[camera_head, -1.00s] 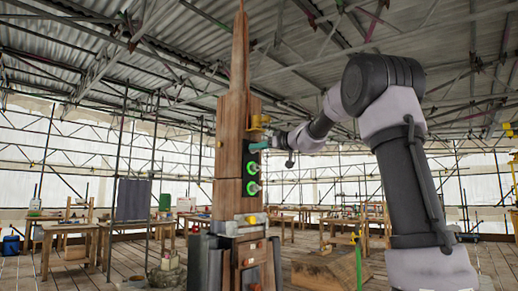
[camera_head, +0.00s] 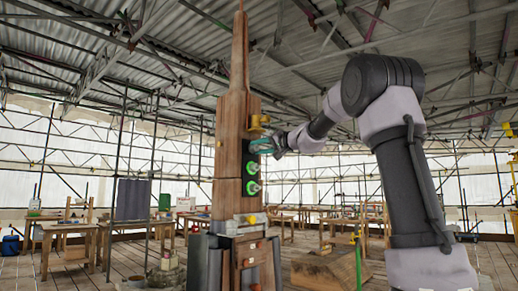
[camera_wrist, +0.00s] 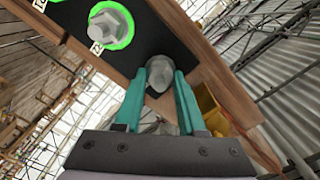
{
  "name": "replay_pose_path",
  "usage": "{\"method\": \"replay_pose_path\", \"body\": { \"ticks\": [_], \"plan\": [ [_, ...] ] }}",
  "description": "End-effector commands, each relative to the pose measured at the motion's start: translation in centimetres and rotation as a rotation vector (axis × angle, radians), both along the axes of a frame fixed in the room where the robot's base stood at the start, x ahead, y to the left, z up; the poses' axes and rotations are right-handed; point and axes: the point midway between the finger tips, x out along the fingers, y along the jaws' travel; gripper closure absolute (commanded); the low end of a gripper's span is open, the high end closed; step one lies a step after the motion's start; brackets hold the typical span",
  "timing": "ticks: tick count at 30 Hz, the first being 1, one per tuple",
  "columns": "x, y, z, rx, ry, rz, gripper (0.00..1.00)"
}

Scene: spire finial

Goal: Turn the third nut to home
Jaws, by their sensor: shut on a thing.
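The wooden spire (camera_head: 234,135) stands upright in the middle of the head view, with a dark plate on its right face. Two nuts ringed in bright green sit on it, an upper one (camera_head: 252,168) and a lower one (camera_head: 253,188). My gripper (camera_head: 266,145) is at the top nut, above the two ringed ones. In the wrist view its teal fingers (camera_wrist: 160,95) are shut around this grey nut (camera_wrist: 160,73), which shows no green ring. A green-ringed nut (camera_wrist: 111,25) also shows at the upper left there, with part of another ring beside it.
A yellow fitting (camera_head: 259,121) sticks out of the spire just above my gripper, and it lies right of the fingers in the wrist view (camera_wrist: 212,108). Another yellow part (camera_head: 251,220) is lower on the spire. Workbenches (camera_head: 70,240) and scaffolding stand behind.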

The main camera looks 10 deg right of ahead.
Motion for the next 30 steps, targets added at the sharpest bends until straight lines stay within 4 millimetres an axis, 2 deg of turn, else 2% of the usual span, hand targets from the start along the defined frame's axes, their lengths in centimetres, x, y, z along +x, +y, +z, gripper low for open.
{"method": "replay_pose_path", "body": {
  "ticks": [30],
  "plan": [
    [0.05,-0.10,-0.35,0.779,0.569,-0.002,1.00]
  ]
}}
